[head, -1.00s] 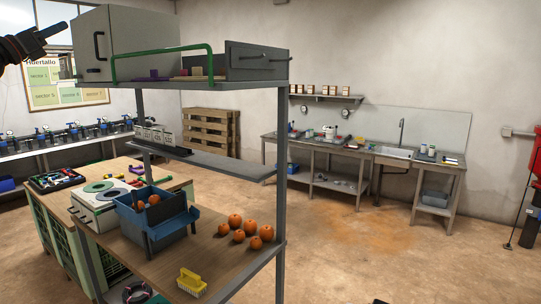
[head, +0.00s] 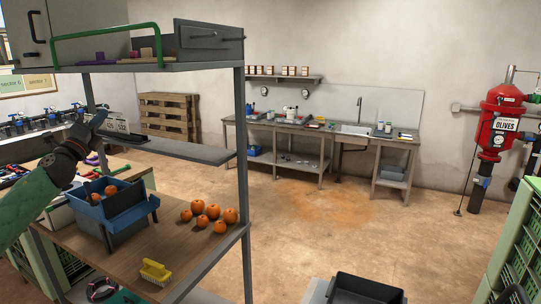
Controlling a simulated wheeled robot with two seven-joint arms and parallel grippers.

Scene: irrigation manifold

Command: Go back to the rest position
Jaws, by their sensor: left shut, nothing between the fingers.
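My left gripper (head: 98,120) is dark and shut, with nothing in its fingers. Its arm comes in from the left edge, with a green sleeve behind the dark wrist. The fingers point up and to the right, in front of the shelf rack's left part in the picture. The wrist shows just above and left of the blue bin (head: 128,208). I do not make out my right gripper.
The rack's upper shelf (head: 150,67) and middle shelf (head: 185,151) are close to the left arm. Orange fruits (head: 213,211) and a yellow brush (head: 155,272) lie on the lower board. A black tray (head: 365,288) and green crates (head: 520,240) stand lower right. The middle floor is clear.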

